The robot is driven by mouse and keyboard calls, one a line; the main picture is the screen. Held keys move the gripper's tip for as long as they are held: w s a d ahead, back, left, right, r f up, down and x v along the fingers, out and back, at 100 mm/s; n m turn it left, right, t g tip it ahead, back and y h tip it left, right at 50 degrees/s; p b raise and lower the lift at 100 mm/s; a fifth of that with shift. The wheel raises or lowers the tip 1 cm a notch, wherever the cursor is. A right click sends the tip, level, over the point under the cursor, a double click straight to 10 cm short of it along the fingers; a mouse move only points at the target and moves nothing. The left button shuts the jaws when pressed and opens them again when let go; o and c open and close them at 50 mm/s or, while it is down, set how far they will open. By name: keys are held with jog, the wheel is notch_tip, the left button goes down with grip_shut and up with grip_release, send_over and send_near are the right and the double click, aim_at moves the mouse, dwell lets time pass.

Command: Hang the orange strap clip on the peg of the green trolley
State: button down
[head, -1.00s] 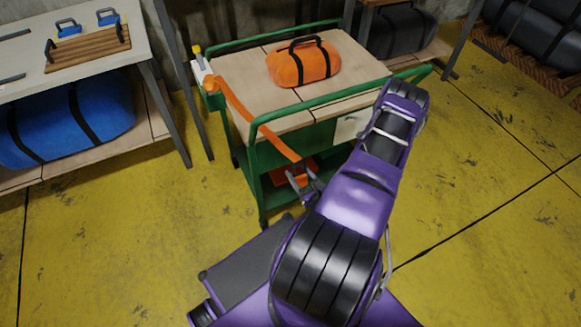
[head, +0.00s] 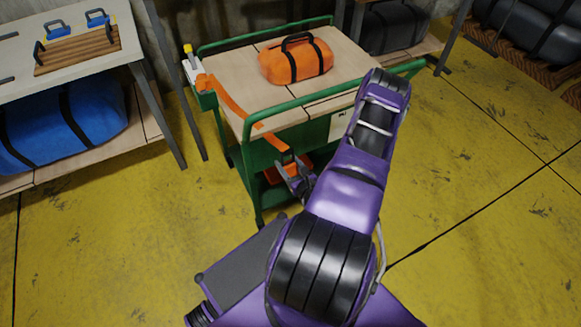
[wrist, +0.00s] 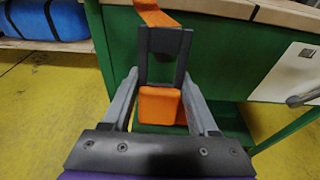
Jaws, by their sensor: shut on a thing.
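The green trolley (head: 257,160) stands ahead with a wooden top and green rails. An orange strap (head: 228,103) runs from its back left corner across the near rail and down to my gripper (head: 291,172). In the wrist view my gripper (wrist: 163,68) is shut on a dark clip (wrist: 165,42) at the end of the strap (wrist: 153,13). The clip is in front of the trolley's near side, below the top. An orange block shape (wrist: 160,106) shows between the fingers; I cannot tell whether it belongs to the clip. I cannot make out the peg.
An orange bag (head: 296,60) lies on the trolley top. An orange bin (head: 303,163) sits on a lower shelf, partly hidden. A bench with a blue bag (head: 65,120) stands left, and dark rolls lie at the back right. The yellow floor right of my arm is clear.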

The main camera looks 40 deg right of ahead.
jog(key=b+x, duration=0.2)
jog(key=x, duration=0.4)
jog(key=shift+w, duration=0.25)
dwell(0.4)
jog(key=shift+r, duration=0.1)
dwell(0.5)
jog(key=shift+c, duration=0.4)
grip_release()
jog(key=shift+d, duration=0.1)
jog(key=p+v, duration=0.1)
jog(key=v, duration=1.6)
jog(key=shift+s, duration=0.2)
jog(key=shift+r, duration=0.1)
